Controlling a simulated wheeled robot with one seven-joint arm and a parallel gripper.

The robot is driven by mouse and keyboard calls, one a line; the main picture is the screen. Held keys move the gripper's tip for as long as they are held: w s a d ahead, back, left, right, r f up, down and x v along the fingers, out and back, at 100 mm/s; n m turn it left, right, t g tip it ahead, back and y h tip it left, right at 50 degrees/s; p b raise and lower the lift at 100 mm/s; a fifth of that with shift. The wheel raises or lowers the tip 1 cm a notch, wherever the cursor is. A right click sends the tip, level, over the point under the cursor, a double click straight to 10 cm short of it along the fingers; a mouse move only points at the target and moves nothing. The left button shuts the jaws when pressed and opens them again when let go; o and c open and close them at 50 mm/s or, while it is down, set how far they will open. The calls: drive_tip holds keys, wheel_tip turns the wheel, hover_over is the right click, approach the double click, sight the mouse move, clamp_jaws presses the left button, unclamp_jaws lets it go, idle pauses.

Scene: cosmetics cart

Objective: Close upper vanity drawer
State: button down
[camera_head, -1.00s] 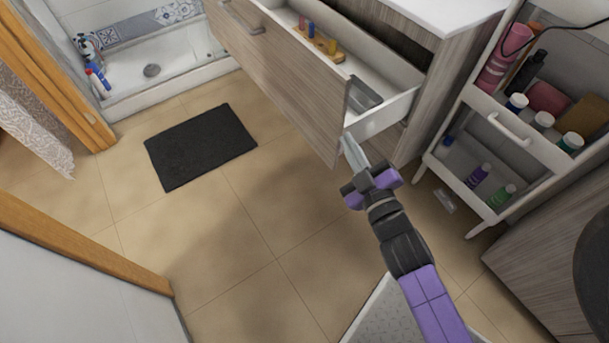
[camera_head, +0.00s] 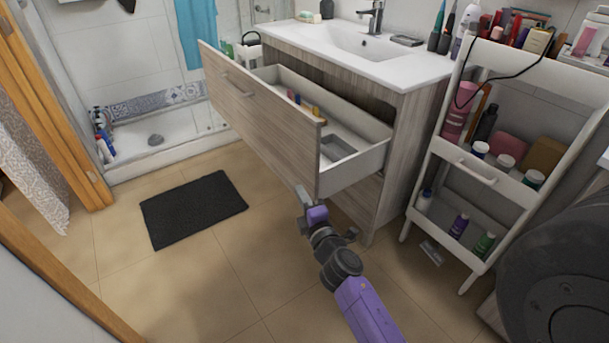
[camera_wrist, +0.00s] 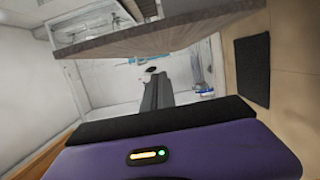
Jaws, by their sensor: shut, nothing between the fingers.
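The upper vanity drawer (camera_head: 262,120) stands pulled well out of the wood-grain vanity, its front panel facing lower left with a bar handle (camera_head: 237,84). Its white inside holds several small coloured items (camera_head: 305,103) and a grey tray (camera_head: 336,148). My gripper (camera_head: 301,192) is shut and empty, at the lower right part of the drawer front, on its outer side. I cannot tell whether it touches the panel. In the wrist view the shut fingers (camera_wrist: 156,92) point forward, just below the edge of the drawer front (camera_wrist: 160,37) in the picture.
A lower drawer front (camera_head: 357,203) sits beneath, in the cabinet. A white cart (camera_head: 462,166) with bottles stands to the right of the vanity. A dark round object (camera_head: 560,285) is at the lower right. A dark mat (camera_head: 193,208) lies on the otherwise clear floor at left.

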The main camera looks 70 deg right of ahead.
sight(306, 167)
drive_tip(key=shift+w+d+p, duration=0.35)
drive_tip(key=shift+d, duration=0.95)
drive_tip(key=shift+w+d+p, duration=0.35)
drive_tip(key=shift+d+p, duration=0.05)
drive_tip(key=shift+d, duration=0.95)
drive_tip(key=shift+w+d+p, duration=0.35)
drive_tip(key=shift+d, duration=0.95)
drive_tip(key=shift+s+d+r+p, duration=0.1)
drive_tip(key=shift+s+d+p, duration=0.25)
drive_tip(key=shift+d, duration=0.2)
drive_tip(key=s+d+b, duration=0.2)
drive_tip(key=s+d, duration=0.6)
drive_tip(key=d, duration=0.5)
drive_tip(key=s+d+b, duration=0.1)
drive_tip(key=s+d, duration=0.8)
drive_tip(key=d, duration=0.5)
drive_tip(key=shift+d+b, duration=0.25)
drive_tip(key=shift+b, duration=0.1)
